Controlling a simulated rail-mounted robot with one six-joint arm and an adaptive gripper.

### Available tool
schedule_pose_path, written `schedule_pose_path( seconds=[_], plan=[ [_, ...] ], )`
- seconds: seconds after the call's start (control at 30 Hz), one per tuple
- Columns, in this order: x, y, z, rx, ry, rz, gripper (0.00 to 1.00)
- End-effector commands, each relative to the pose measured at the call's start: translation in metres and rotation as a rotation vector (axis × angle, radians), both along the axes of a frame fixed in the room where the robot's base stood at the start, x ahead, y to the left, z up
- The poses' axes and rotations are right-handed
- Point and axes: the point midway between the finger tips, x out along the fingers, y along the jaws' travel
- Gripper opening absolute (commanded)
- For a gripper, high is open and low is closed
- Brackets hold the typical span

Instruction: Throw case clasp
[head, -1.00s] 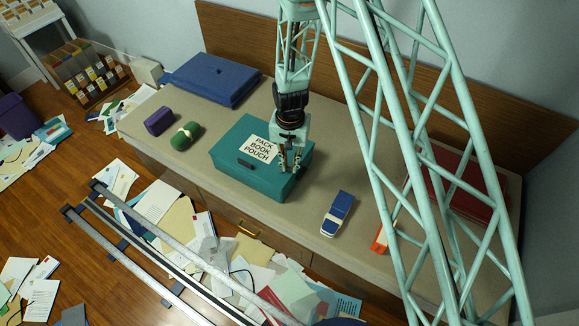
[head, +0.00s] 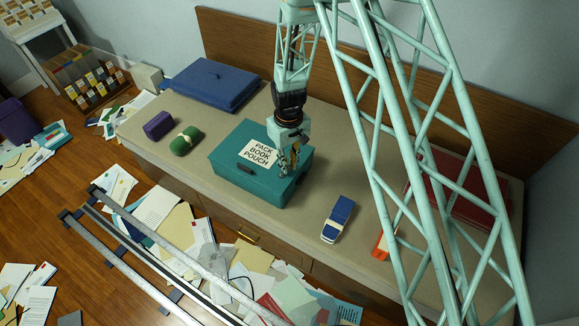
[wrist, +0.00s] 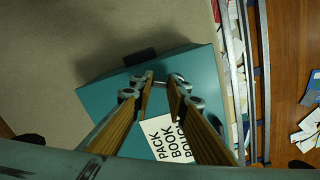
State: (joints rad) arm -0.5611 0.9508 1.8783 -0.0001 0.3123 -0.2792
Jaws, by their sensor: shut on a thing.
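The teal case (head: 265,190) sits shut on the bench, its lid carrying a white label (head: 262,152) reading "PACK BOOK POUCH". It also shows in the wrist view (wrist: 110,97). A dark block (head: 246,169) is on its front side. In the wrist view another dark block (wrist: 139,57) stands at the case's edge, just beyond my fingers. My gripper (head: 286,170) is low at the right part of the case. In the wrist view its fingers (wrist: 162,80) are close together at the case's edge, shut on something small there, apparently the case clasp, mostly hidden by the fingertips.
A blue case (head: 210,84), purple box (head: 158,125) and green roll (head: 184,142) are on the left of the bench. A blue-and-white item (head: 338,218) and red case (head: 455,190) are to the right. Papers litter the floor by the rail (head: 170,265).

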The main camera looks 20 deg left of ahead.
Motion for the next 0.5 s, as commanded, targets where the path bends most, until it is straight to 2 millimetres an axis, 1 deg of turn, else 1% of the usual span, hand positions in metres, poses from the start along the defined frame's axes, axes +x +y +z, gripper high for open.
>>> schedule_pose_path(
  seconds=[0.3, 0.5],
  plan=[
    [0.005, 0.0069, -0.0001, 0.001, -0.001, 0.245, 0.04],
    [0.0066, 0.0106, 0.0, 0.0, -0.001, 0.368, 0.04]
  ],
)
